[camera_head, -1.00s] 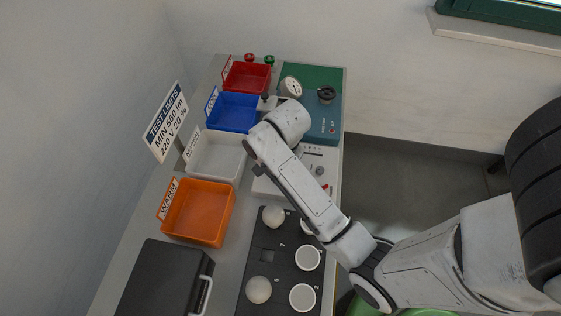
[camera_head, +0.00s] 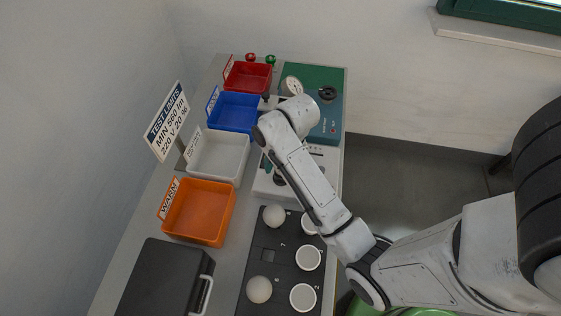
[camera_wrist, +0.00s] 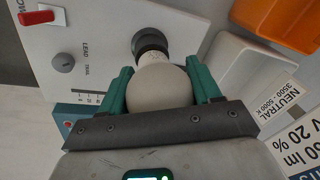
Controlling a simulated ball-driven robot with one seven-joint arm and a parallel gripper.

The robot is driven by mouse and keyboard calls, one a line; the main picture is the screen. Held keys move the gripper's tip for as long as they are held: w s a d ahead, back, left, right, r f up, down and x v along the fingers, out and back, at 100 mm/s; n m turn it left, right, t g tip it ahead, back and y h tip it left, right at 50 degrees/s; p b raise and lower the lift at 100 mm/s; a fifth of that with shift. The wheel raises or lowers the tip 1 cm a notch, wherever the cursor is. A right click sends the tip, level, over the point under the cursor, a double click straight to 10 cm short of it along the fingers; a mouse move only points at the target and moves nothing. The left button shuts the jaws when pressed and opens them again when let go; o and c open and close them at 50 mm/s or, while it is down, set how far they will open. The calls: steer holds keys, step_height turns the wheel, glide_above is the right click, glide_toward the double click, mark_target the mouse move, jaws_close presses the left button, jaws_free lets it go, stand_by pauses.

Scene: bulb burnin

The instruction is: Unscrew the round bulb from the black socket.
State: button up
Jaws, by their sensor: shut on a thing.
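The round bulb (camera_wrist: 158,90), a pale globe with a white neck, is between the two green fingers of my gripper (camera_wrist: 158,70) in the wrist view. My gripper is shut on it. The bulb's neck meets the black socket (camera_wrist: 150,41) on the pale test panel (camera_wrist: 100,30). I cannot tell how deep the neck sits in the socket. In the head view the black socket (camera_head: 279,180) shows just left of my forearm, and the bulb is mostly hidden by my gripper.
White (camera_head: 236,160), blue (camera_head: 234,112), red (camera_head: 248,76) and orange (camera_head: 198,211) bins line the left side. A black tray (camera_head: 258,262) with white bulbs and round cups lies in front. The panel carries a red switch (camera_wrist: 36,18) and a knob (camera_wrist: 63,62).

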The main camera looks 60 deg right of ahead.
steer(key=n, duration=0.4)
steer(key=n+y, duration=0.1)
steer(key=n, duration=0.2)
steer(key=shift+s+f+g, duration=0.1)
steer(key=shift+s+g, duration=0.2)
steer(key=shift+g, duration=0.1)
steer(key=n, duration=0.3)
steer(key=n+g, duration=0.1)
steer(key=n, duration=0.3)
steer(key=shift+y, duration=0.3)
steer(key=o, duration=0.8)
steer(key=shift+o, duration=0.7)
steer(key=shift+w, duration=0.1)
